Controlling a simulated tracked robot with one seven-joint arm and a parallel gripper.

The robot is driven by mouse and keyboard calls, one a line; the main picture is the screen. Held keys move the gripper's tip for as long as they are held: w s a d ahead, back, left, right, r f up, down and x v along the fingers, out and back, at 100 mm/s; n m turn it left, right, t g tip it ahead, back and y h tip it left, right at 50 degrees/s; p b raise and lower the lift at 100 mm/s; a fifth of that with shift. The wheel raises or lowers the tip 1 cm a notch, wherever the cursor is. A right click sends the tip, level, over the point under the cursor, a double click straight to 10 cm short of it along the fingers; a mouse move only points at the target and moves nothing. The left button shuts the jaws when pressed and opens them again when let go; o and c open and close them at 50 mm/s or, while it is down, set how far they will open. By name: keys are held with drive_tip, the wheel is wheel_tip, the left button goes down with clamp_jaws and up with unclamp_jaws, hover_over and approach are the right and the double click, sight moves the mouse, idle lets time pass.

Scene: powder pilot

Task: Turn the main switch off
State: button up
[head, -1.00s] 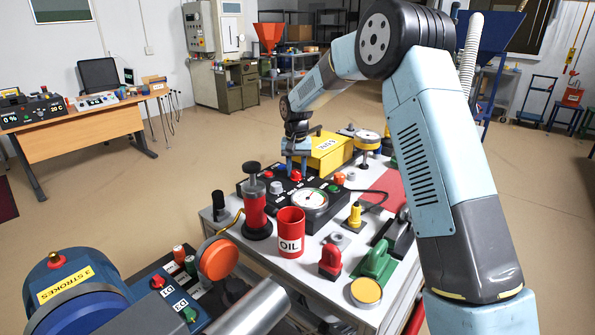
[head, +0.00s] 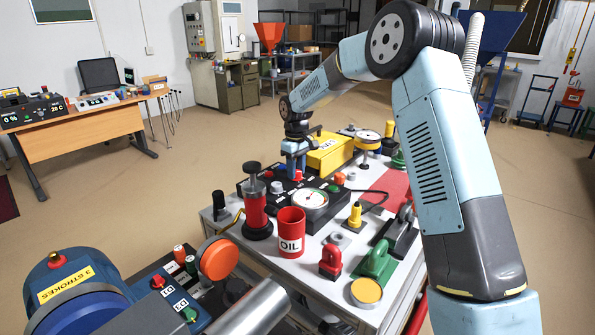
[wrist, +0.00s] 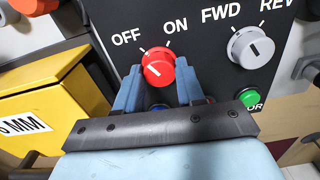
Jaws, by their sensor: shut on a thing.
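The main switch is a red round knob (wrist: 158,68) on a dark panel (wrist: 205,25), below the white OFF and ON labels in the wrist view. My gripper (wrist: 160,82) has one blue finger on each side of the red knob and is shut on it. I cannot tell for sure which label the knob's mark points to. In the head view my gripper (head: 294,172) is down at the dark control panel (head: 316,208) on the white bench, and its fingers partly hide the knob there.
A grey FWD/REV knob (wrist: 251,47) and a green button (wrist: 250,97) lie right of the red knob. A yellow block (wrist: 45,105) stands close on the left.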

drive_tip(key=shift+n, duration=0.5)
drive_tip(key=o, duration=1)
drive_tip(key=shift+r, duration=0.1)
wheel_tip(320, 180, up, 14)
drive_tip(key=shift+f, duration=0.25)
